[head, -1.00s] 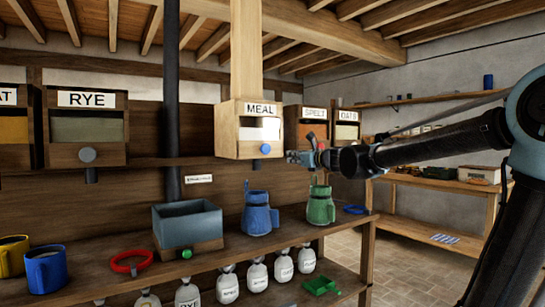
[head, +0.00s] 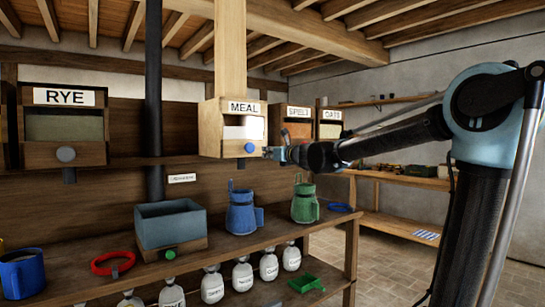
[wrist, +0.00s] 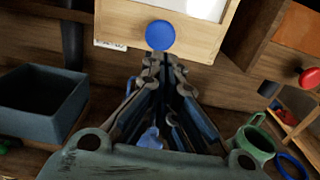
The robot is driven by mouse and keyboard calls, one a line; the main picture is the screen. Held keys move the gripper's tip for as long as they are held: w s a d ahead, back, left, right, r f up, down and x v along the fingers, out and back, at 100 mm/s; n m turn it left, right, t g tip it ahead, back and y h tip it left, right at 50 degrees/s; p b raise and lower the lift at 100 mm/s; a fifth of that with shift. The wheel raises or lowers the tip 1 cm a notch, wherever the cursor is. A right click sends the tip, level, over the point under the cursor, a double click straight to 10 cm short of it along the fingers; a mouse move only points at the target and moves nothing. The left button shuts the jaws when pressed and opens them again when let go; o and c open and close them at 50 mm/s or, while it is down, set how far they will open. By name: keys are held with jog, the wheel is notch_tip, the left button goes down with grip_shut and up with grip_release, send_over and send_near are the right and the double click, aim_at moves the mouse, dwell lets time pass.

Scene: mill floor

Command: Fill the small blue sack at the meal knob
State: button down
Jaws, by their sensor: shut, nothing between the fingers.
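The bin marked MEAL (head: 210,130) hangs above the counter, with a round blue knob (head: 249,148) low on its front. The blue knob also shows in the wrist view (wrist: 160,35), just beyond my fingertips. My gripper (head: 272,153) is shut and empty, close to the knob on its right in the head view; I cannot tell whether it touches. A blue jug-like vessel (head: 241,214) stands upright on the counter below the bin. It is partly hidden behind my fingers in the wrist view (wrist: 150,138). I cannot make out a blue sack for sure.
A grey hopper box (head: 170,222) with a green knob, a red ring (head: 112,262) and a blue mug (head: 20,272) are left on the counter. A green jug (head: 305,203) and blue ring (head: 340,207) are right. Several white sacks (head: 212,286) stand below.

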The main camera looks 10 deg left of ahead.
aim_at(251, 151)
jog(key=x, duration=0.9)
jog(key=shift+w+a, duration=0.1)
jog(key=shift+a, duration=0.05)
jog(key=shift+x, duration=1.7)
dwell(5.2)
